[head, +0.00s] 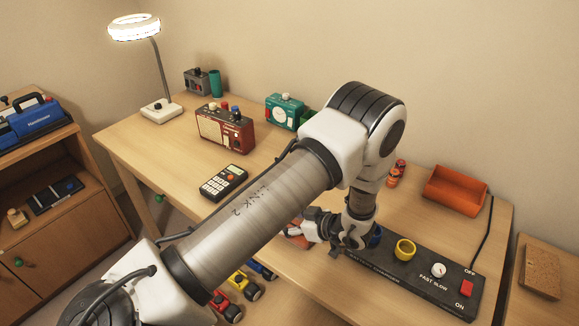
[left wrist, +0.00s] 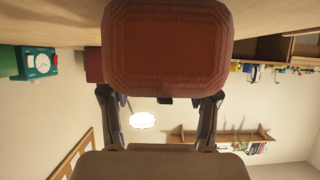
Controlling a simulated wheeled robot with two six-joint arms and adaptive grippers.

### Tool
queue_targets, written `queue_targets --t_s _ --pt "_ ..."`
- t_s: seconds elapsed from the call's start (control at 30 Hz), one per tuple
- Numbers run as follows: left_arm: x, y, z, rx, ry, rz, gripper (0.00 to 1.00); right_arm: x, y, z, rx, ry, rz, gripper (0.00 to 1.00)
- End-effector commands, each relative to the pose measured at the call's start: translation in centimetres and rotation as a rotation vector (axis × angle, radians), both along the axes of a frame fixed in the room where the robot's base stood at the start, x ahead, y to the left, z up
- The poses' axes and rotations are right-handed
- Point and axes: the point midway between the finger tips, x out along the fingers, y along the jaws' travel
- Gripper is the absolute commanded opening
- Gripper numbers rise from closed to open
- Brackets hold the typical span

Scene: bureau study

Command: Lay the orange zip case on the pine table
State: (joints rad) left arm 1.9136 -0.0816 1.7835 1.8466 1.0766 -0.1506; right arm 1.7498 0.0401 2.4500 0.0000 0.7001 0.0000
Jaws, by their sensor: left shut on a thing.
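The orange zip case (left wrist: 168,48) fills the upper middle of the left wrist view, a rounded, ribbed, reddish-orange block. My left gripper (left wrist: 162,96) is shut on it, one finger at each side. In the head view only a small orange part of the case (head: 294,232) shows beside my left gripper (head: 318,232); the hand and arm hide the rest. The light wooden table (head: 150,140), apparently the pine table, lies under the gripper. I cannot tell whether the case touches it. My right gripper is not in view.
A dark control panel (head: 437,272) with a yellow ring (head: 405,249) is just right of the gripper. An orange open tray (head: 455,190), a calculator (head: 223,182), a red radio-like box (head: 224,128) and a lamp (head: 159,111) stand on the table.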

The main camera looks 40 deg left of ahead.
Motion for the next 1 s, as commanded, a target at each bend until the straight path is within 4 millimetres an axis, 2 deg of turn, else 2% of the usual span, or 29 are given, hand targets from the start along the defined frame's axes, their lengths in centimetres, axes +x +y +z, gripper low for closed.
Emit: queue_targets --t_s 0.23,0.27,0.3,0.33,0.7,0.87,1.0 --pt "0.0 0.0 -0.4 0.000 0.000 0.000 0.21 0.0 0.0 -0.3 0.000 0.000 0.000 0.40" --pt "0.0 0.0 -0.3 0.000 0.000 0.000 0.67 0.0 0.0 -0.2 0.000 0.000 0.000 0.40" --pt "0.0 0.0 -0.3 0.000 0.000 0.000 0.81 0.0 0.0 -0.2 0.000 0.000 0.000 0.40" --pt "0.0 0.0 -0.3 0.000 0.000 0.000 0.85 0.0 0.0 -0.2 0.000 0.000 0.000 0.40" --pt "0.0 -0.1 0.3 0.000 -0.002 -0.001 0.85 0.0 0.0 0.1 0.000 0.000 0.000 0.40" --pt "0.5 -2.6 1.4 0.002 -0.005 -0.007 0.85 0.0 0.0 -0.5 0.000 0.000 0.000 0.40" --pt "0.9 -5.9 3.2 0.003 -0.005 -0.007 0.85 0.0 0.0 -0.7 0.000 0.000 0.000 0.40"
